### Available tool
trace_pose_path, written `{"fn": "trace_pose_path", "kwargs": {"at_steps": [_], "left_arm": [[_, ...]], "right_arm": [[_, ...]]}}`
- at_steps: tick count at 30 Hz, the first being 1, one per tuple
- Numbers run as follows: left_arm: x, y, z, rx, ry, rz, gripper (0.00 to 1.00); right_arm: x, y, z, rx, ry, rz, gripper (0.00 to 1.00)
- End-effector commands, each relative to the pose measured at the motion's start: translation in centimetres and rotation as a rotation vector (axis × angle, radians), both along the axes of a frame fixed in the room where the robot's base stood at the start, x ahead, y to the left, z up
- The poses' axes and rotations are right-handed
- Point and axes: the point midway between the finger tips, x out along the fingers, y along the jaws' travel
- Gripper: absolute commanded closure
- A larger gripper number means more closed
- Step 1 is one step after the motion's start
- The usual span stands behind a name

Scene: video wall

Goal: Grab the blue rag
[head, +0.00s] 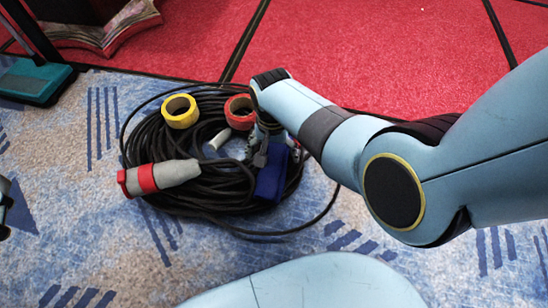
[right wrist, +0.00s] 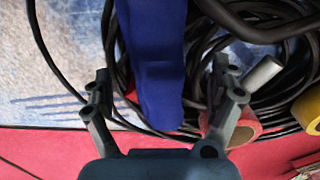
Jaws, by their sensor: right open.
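The blue rag (head: 271,175) lies on the right side of a coil of black cable in the head view. It fills the upper middle of the right wrist view (right wrist: 158,50) as a long dark blue shape. My right gripper (head: 268,142) is at the rag's far end, partly hidden by its own wrist. In the right wrist view my right gripper (right wrist: 160,80) is open, with one finger on each side of the rag. I cannot tell whether they touch it. Only a sliver of what looks like my left gripper (head: 4,208) shows at the left edge.
The black cable coil (head: 215,202) lies on blue-patterned carpet, with a grey-red plug (head: 158,177), yellow tape (head: 180,111), red tape (head: 239,112) and a small white cylinder (head: 219,139). A teal-based item (head: 35,82) stands upper left. Red carpet (head: 370,55) lies beyond.

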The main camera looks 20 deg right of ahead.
Motion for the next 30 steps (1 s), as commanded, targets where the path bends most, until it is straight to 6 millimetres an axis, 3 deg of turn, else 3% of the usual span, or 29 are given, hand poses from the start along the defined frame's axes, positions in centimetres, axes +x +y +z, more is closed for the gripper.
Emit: {"fn": "trace_pose_path", "kwargs": {"at_steps": [9, 19, 24, 30], "left_arm": [[2.2, -0.8, 7.1, 0.002, -0.306, -0.037, 0.60], [2.0, -1.8, 14.6, 0.004, -0.642, -0.082, 0.60], [1.4, -2.0, 16.6, 0.005, -0.739, -0.095, 0.60], [1.3, -2.0, 17.1, 0.005, -0.757, -0.098, 0.60]], "right_arm": [[-0.2, -0.2, -1.5, 0.000, 0.002, 0.000, 0.08], [-0.2, -0.2, -3.1, 0.000, 0.001, 0.000, 0.08], [-0.1, -0.1, -3.4, 0.000, 0.000, 0.000, 0.08], [-0.1, -0.1, -3.3, 0.000, -0.001, 0.000, 0.08]]}}
